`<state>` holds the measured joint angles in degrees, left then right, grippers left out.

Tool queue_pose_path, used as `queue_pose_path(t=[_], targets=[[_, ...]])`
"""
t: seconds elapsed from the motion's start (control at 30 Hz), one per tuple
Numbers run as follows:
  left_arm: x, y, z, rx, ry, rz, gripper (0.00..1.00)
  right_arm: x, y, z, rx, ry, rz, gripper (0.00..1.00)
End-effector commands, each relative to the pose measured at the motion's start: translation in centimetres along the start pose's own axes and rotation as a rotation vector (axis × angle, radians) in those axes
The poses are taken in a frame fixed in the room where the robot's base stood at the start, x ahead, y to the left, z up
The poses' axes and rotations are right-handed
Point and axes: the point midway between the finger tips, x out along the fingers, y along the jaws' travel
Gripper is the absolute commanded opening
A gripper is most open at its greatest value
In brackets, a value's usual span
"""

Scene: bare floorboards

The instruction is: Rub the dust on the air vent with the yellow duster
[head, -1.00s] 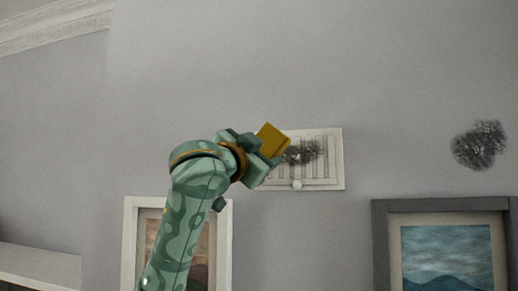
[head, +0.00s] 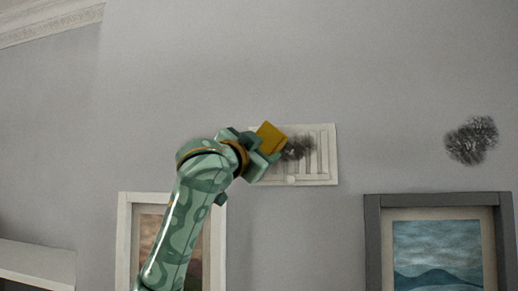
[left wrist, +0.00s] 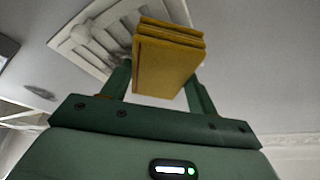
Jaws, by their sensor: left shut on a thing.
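The white air vent (head: 325,160) is on the grey wall, with slats and a small round knob at its lower edge. A dark dust patch (head: 298,149) covers its upper middle slats. My left gripper (head: 268,150) is shut on the yellow duster (head: 271,137), which overlaps the vent's left part in the head view, beside the dust. In the left wrist view the duster (left wrist: 168,65) sits between the fingers, with the vent (left wrist: 95,40) behind it. I cannot tell whether the duster touches the vent. My right gripper is not in view.
Another dark patch (head: 471,140) is on the wall at the right. A white-framed picture (head: 124,240) hangs below left, and a grey-framed picture (head: 373,240) below right. A pale ledge (head: 38,262) is at the lower left. The wall above the vent is bare.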

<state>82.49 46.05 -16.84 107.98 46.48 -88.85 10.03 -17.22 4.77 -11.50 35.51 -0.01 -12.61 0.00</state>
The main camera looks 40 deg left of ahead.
Motion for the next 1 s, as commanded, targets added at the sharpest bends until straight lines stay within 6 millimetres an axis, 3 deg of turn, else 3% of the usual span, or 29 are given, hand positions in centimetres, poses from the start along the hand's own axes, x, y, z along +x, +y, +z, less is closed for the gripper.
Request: queue_pose_path(t=[1.0], targets=[[1.7, 0.3, 0.4, 0.0, 0.0, 0.002, 0.41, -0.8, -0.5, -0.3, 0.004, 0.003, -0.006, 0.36]])
